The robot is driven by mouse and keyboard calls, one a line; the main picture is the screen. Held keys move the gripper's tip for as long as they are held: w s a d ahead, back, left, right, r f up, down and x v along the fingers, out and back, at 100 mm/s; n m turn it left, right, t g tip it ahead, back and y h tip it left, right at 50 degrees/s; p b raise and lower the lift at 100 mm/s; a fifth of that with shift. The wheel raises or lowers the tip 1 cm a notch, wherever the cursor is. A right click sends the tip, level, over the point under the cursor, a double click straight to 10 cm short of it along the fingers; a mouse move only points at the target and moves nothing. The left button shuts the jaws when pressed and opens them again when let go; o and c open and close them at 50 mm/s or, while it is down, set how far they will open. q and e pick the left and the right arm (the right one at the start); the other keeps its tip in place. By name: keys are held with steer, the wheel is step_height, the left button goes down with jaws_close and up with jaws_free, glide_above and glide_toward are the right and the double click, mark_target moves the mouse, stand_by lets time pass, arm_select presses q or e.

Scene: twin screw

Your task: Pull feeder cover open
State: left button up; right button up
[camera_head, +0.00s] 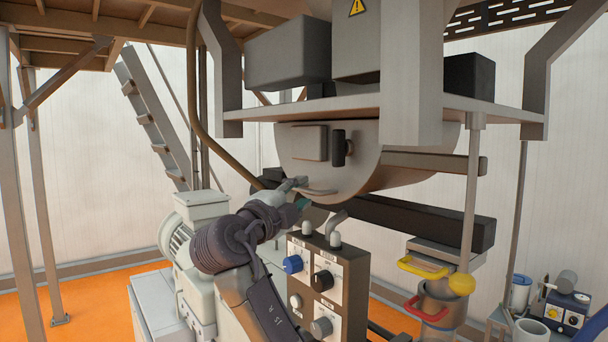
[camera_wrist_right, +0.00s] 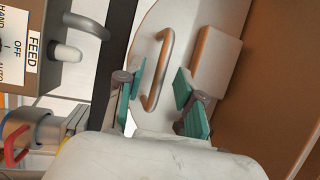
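The feeder cover (camera_head: 372,172) is a rounded light-grey metal face under the feeder at the upper middle of the head view. It looks closed. It also shows behind the fingers in the wrist view (camera_wrist_right: 203,28). Its curved metal handle (camera_wrist_right: 158,75) lies between the two teal-padded fingers of my right gripper (camera_wrist_right: 160,98). The fingers are apart, with a gap on each side of the handle. In the head view the right gripper (camera_head: 300,194) is at the handle (camera_head: 322,191), low on the cover's left side. My left gripper is not in view.
A control box (camera_head: 328,272) with knobs stands just below and right of my right gripper. A dark horizontal beam (camera_head: 420,220) runs behind it. A shelf (camera_head: 400,108) overhangs the cover. A yellow handle (camera_head: 425,268) and a red handle (camera_head: 424,309) are at lower right.

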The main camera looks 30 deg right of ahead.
mark_target(309, 164)
steer(key=shift+p+x, duration=0.45)
steer(key=shift+x, duration=0.75)
jaws_close()
